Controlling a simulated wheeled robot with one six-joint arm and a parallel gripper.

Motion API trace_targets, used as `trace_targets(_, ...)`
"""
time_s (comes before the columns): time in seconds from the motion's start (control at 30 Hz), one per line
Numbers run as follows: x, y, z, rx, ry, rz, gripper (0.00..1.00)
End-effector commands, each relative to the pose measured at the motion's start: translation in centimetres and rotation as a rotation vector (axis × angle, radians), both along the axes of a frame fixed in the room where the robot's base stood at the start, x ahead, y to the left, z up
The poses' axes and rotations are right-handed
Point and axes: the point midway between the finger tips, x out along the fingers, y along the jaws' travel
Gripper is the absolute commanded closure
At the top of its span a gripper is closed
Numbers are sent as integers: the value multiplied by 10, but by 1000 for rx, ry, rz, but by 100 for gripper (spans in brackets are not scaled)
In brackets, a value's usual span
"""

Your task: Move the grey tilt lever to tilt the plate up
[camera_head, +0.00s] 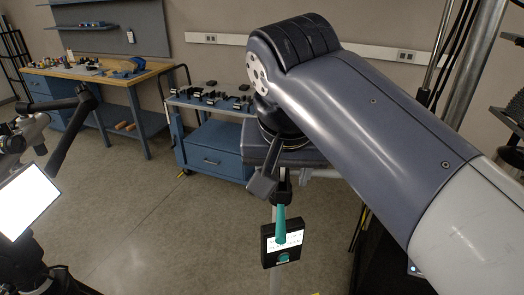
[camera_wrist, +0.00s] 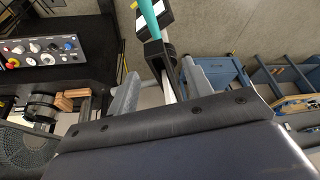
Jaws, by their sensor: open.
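My gripper (camera_wrist: 160,68) is open in the wrist view, with its two grey fingers spread apart. A black block (camera_wrist: 154,50) on a pale upright post shows in the gap between them; I cannot tell whether they touch it. A teal stick (camera_wrist: 149,14) shows beyond the block. In the head view the teal stick (camera_head: 281,226) stands over a black-framed box with a white label (camera_head: 283,244), below my arm's end. I cannot pick out the grey tilt lever or the plate with certainty; my arm and gripper hide part of this area.
A control panel (camera_wrist: 40,50) with coloured knobs is at the wrist view's upper left. In the head view, a blue cart (camera_head: 214,147) with small dark parts on top stands behind my arm, and a wooden-topped workbench (camera_head: 95,72) is at the far left. Open floor (camera_head: 150,215) lies between.

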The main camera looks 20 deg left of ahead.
Motion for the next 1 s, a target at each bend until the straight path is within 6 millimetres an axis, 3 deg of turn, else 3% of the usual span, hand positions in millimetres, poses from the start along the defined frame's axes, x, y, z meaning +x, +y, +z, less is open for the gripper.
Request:
trace_targets(0.1,7,1,-18,-2,3,-2,52)
trace_targets(0.3,14,4,-36,-1,2,0,52)
trace_targets(0.67,16,4,-40,1,0,0,52)
trace_targets(1.0,16,4,-40,1,0,0,80)
